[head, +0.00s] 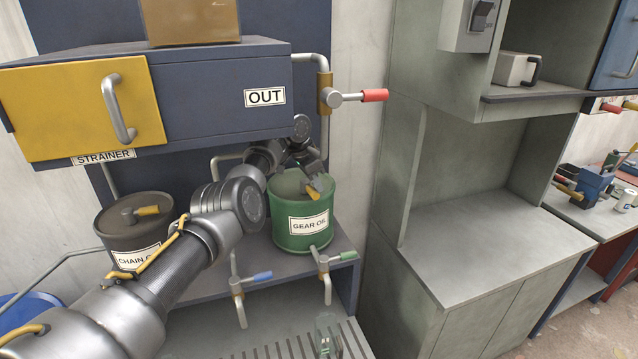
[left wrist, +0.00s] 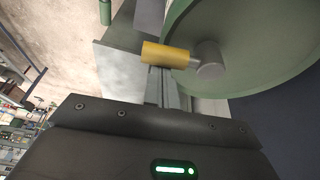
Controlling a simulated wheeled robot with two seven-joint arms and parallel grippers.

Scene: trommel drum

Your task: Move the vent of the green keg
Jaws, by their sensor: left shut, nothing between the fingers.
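The green keg (head: 302,236) labelled GEAR OIL stands on a dark shelf under the OUT box. Its vent (head: 313,191) is a small lever with a yellow grip on the lid. In the left wrist view the vent's yellow grip (left wrist: 165,54) lies crosswise just beyond my fingertips, joined to a grey hub on the green lid (left wrist: 245,75). My left gripper (head: 311,176) reaches over the lid at the vent. It is shut and empty, its fingertips (left wrist: 163,75) at or very near the grip; I cannot tell whether they touch. My right gripper is not in view.
A dark CHAIN OIL keg (head: 127,240) with a similar yellow lever stands left, partly behind my arm. Blue-handled (head: 262,276) and green-handled (head: 348,256) taps stick out in front. A red-handled OUT valve (head: 375,95) is above right. A clear glass (head: 327,335) stands below.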

